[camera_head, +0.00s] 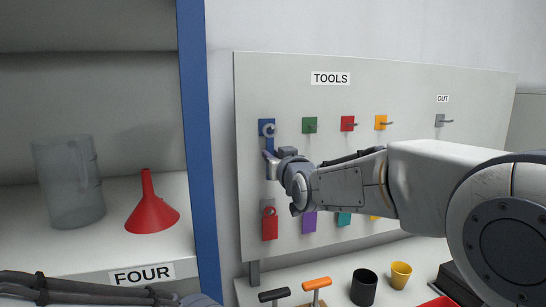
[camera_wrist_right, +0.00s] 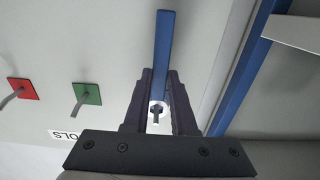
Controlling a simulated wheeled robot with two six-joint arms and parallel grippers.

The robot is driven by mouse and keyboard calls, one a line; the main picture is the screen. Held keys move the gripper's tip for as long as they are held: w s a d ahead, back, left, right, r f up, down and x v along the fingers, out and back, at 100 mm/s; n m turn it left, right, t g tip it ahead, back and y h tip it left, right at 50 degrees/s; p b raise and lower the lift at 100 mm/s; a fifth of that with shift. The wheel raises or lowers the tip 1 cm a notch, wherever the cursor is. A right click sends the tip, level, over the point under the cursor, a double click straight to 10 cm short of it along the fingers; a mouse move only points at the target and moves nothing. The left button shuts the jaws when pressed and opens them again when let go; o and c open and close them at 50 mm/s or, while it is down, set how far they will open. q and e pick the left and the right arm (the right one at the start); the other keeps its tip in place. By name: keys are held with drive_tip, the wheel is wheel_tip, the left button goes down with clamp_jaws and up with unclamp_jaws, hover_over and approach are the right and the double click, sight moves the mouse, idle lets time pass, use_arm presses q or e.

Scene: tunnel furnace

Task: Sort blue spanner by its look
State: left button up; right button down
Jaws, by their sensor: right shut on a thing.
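The blue spanner (camera_wrist_right: 164,45) is upright against the board, with a pale ring end by the blue hook plate (camera_head: 264,122). In the right wrist view a hook peg shows within the ring end. My right gripper (camera_head: 269,157) is shut on the spanner's blue handle below the ring. In the right wrist view my right gripper's fingers (camera_wrist_right: 158,108) stand on either side of it. Whether the ring still rests on the peg I cannot tell. Part of my left arm shows at the bottom left, but its gripper does not.
The TOOLS board (camera_head: 350,98) has green (camera_head: 309,125), red (camera_head: 347,123) and yellow (camera_head: 380,122) hook plates, and a grey OUT hook (camera_head: 439,120). A red padlock (camera_head: 270,228) hangs below. Cups (camera_head: 364,288) stand below. A shelf post (camera_head: 197,140) is close left.

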drive_tip(key=c, duration=0.7)
unclamp_jaws()
drive_tip(key=shift+o, duration=0.2)
drive_tip(key=b+v, duration=0.3)
drive_tip(key=v, duration=0.7)
drive_tip(key=s+a+f+n+g+p, duration=0.1)
drive_tip(key=s+a+f+g, duration=0.1)
drive_tip(key=s+f+g, duration=0.55)
drive_tip(key=s+a+f+n+g+p, duration=0.15)
drive_tip(key=s+f, duration=0.35)
drive_tip(key=f, duration=0.6)
drive_tip(key=s+d+f+g+h, duration=0.2)
drive_tip(key=s+d+f+g, duration=0.1)
drive_tip(key=s, duration=0.7)
drive_tip(key=s+d+f+n+g+h, duration=0.1)
drive_tip(key=s+f+g, duration=0.4)
drive_tip(key=s, duration=0.5)
wheel_tip(320, 180, down, 3)
drive_tip(key=shift+d+r+h, duration=0.25)
drive_tip(key=shift+d+h, duration=0.55)
drive_tip(key=shift+d, duration=0.1)
